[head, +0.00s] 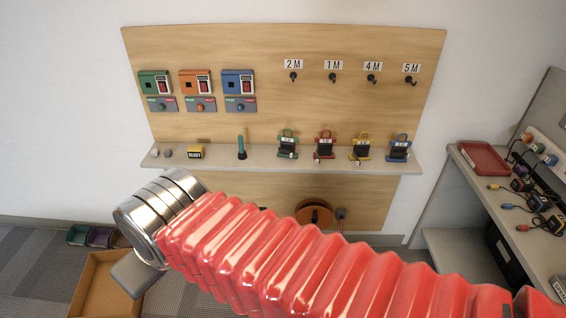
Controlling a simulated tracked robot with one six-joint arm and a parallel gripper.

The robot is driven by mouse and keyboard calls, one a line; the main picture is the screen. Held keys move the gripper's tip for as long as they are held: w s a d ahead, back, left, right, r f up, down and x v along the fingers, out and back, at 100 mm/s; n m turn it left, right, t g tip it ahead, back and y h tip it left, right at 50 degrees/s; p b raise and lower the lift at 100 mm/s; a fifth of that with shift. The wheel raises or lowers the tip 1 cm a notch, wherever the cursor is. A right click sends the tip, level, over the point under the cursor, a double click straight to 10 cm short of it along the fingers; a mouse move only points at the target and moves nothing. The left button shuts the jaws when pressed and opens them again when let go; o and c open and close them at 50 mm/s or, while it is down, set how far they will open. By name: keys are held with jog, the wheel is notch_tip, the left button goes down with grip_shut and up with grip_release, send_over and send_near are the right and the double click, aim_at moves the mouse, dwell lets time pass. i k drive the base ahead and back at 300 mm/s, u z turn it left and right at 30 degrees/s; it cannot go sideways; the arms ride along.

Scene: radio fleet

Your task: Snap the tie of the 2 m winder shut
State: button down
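Several winders stand in a row on the shelf in the head view: a green one (288,144), a red one (325,144), a yellow one (361,147) and a blue one (398,148). Each has a dark middle. The green winder stands roughly below the 2 M label (293,64), but I cannot read a length on any winder. Their ties are too small to tell open from shut. My arm's red bellows and metal joint cross the front of the view. My gripper's fingers do not show.
Empty hooks (293,76) are on the wooden board (220,50) under the labels. A cardboard box (88,285) is on the floor. A side bench at right holds a red tray (484,158).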

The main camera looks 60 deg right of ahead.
aim_at(290, 153)
jog(key=z, duration=0.05)
jog(key=i, duration=1)
jog(key=u, duration=0.05)
